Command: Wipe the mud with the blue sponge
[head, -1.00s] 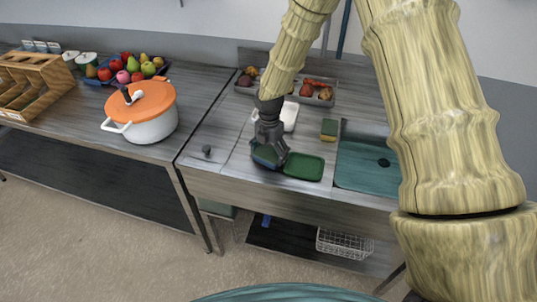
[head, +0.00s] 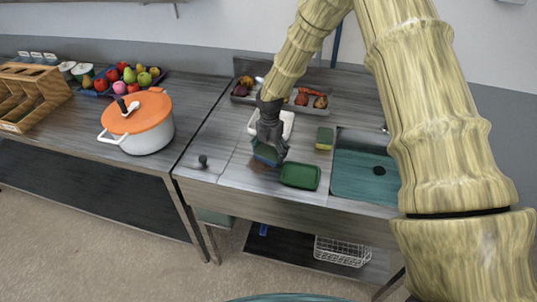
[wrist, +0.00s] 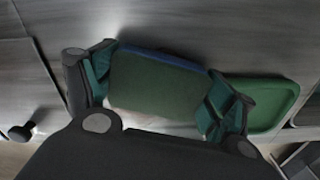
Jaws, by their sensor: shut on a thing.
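The blue sponge (head: 265,154) is in my gripper (head: 270,146), beside and slightly behind the green tray (head: 300,175) on the counter. In the wrist view the sponge (wrist: 160,88) shows a green face and a blue far edge. The two fingers of my gripper (wrist: 158,95) are shut on its left and right ends. The green tray (wrist: 262,103) lies to its right. I cannot tell whether the sponge touches the counter. A faint dark patch (head: 258,166) shows just below the sponge; I cannot tell if it is mud.
A yellow and green sponge (head: 325,138) stands right of my gripper, next to the sink (head: 350,180). A white tray (head: 287,121) lies behind my gripper, and a grey food tray (head: 322,112) stands further back. A white pot with an orange lid (head: 140,120) stands left. The counter's front left is mostly clear.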

